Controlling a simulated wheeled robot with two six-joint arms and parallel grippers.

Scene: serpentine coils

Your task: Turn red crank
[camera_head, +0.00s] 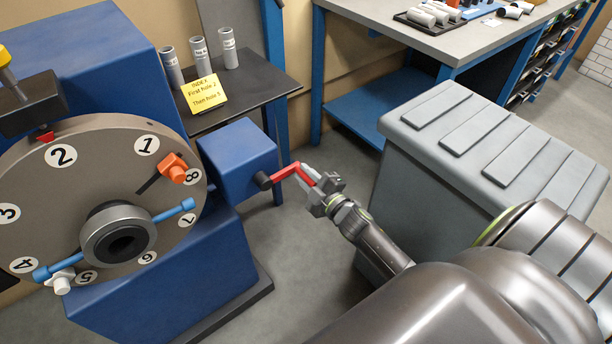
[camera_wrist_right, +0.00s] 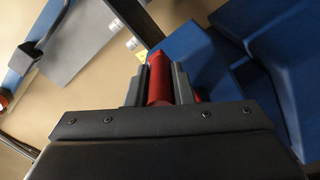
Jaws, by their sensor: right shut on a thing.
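The red crank (camera_head: 288,172) sticks out from a black hub on the right side of a blue box (camera_head: 238,158). My right gripper (camera_head: 313,177) is shut on the handle end of the crank. In the right wrist view the red handle (camera_wrist_right: 159,80) lies between the two grey fingers (camera_wrist_right: 158,85). The blue box joins a blue machine with a large round dial (camera_head: 110,190) numbered around its face. An orange clamp (camera_head: 174,168) sits near number 8, and a red pointer (camera_head: 45,136) is near the top left, to the left of number 2. My left gripper is not in view.
A grey ridged case (camera_head: 480,140) stands to the right of my right gripper. A workbench (camera_head: 400,30) is behind. Floor is open below the crank.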

